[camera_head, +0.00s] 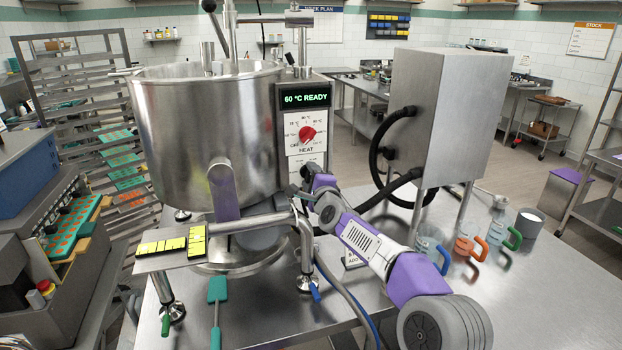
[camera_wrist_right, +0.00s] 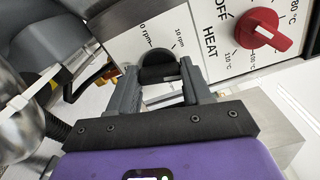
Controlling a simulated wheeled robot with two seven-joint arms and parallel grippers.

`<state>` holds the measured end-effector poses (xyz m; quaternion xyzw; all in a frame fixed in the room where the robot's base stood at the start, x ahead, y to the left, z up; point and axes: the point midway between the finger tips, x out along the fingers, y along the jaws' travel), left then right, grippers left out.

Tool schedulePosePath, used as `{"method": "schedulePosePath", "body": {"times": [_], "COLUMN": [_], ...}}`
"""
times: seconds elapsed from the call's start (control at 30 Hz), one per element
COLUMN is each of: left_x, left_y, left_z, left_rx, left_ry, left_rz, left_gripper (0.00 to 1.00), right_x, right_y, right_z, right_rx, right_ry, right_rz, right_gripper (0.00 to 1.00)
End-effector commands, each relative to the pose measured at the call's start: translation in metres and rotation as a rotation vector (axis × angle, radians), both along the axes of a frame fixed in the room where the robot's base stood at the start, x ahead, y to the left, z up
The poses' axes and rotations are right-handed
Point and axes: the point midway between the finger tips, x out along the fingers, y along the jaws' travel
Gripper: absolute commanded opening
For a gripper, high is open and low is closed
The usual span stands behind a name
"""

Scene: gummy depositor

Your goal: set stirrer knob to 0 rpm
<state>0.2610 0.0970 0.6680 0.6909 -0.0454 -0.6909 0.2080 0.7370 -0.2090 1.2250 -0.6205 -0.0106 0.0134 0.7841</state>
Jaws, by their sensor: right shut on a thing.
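The stirrer knob (camera_wrist_right: 157,60) is a black round knob on a white dial plate, low on the kettle's control panel. In the right wrist view its scale shows marks for 0 rpm and 10 rpm. My right gripper (camera_wrist_right: 160,76) is shut on this knob, one finger on each side. Its pointer cannot be made out between the fingers. In the head view my right gripper (camera_head: 312,180) is at the panel below the heat dial and hides the knob. My left gripper is not in view.
The red HEAT knob (camera_head: 307,134) sits just above, under the display (camera_head: 305,98) reading 60 °C READY. The steel kettle (camera_head: 205,130) stands left. A steel box (camera_head: 435,115) with black hoses stands right. Jugs with coloured handles (camera_head: 470,245) stand on the table at right.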

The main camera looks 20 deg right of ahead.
Motion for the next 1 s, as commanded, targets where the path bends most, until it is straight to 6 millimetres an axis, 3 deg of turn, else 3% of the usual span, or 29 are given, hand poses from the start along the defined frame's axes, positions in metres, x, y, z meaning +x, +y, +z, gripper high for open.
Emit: {"method": "schedulePosePath", "body": {"times": [1.0], "left_x": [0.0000], "left_y": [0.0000], "left_z": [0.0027], "left_rx": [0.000], "left_ry": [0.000], "left_rz": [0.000], "left_gripper": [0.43], "right_x": [0.0000], "right_y": [0.0010], "right_z": [0.0007], "right_rx": [-0.966], "right_ry": [-0.034], "right_rz": [0.001], "right_gripper": [0.18]}}
